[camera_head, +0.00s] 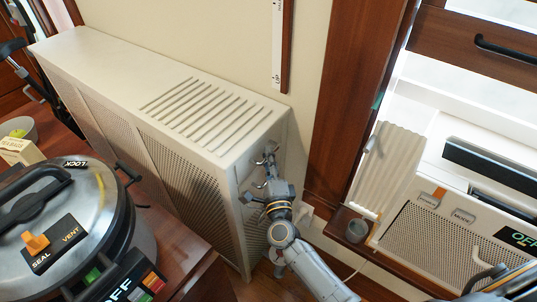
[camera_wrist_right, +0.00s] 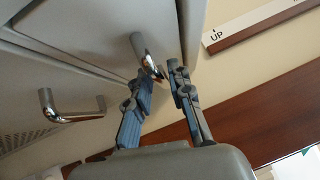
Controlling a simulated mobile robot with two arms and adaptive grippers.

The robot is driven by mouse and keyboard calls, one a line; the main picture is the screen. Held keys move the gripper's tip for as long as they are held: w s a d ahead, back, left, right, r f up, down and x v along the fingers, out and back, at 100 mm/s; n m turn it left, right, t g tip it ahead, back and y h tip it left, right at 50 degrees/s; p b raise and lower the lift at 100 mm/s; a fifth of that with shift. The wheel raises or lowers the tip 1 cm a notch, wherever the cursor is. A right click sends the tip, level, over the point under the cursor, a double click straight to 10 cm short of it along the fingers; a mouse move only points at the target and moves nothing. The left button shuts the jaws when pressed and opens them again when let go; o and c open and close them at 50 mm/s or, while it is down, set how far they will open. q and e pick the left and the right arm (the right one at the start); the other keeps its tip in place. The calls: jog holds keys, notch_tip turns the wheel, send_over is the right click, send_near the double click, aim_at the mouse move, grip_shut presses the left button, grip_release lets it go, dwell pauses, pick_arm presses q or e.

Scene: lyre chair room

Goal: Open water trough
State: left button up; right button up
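A cream cabinet (camera_head: 185,120) with a slatted top and perforated sides stands against the wall. Small chrome handles are on its right end. In the wrist view, one chrome handle (camera_wrist_right: 147,55) is right at the fingertips of my right gripper (camera_wrist_right: 160,76), and a second chrome handle (camera_wrist_right: 72,106) is on a panel to the left. The two fingers are apart, with the near handle's end showing between or just beyond their tips; contact cannot be told. In the head view, my right gripper (camera_head: 264,182) is at the cabinet's right end. No trough interior shows. My left gripper is not in view.
A pressure cooker (camera_head: 95,205) sits on a wooden table at the lower left, close to the cabinet's front. A wooden post (camera_head: 345,110) and a white appliance (camera_head: 440,240) with mode buttons stand at the right. A ruler-like strip (camera_head: 283,45) hangs on the wall.

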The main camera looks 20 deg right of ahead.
jog(key=shift+w+d, duration=0.1)
jog(key=shift+w, duration=0.3)
jog(key=shift+c, duration=0.4)
grip_shut()
jog(key=shift+s+d, duration=0.1)
jog(key=shift+s, duration=0.1)
jog(key=s+d+p, duration=0.1)
jog(key=s+d, duration=1)
jog(key=s, duration=0.3)
jog(key=shift+s, duration=0.15)
jog(key=shift+o, duration=0.4)
grip_release()
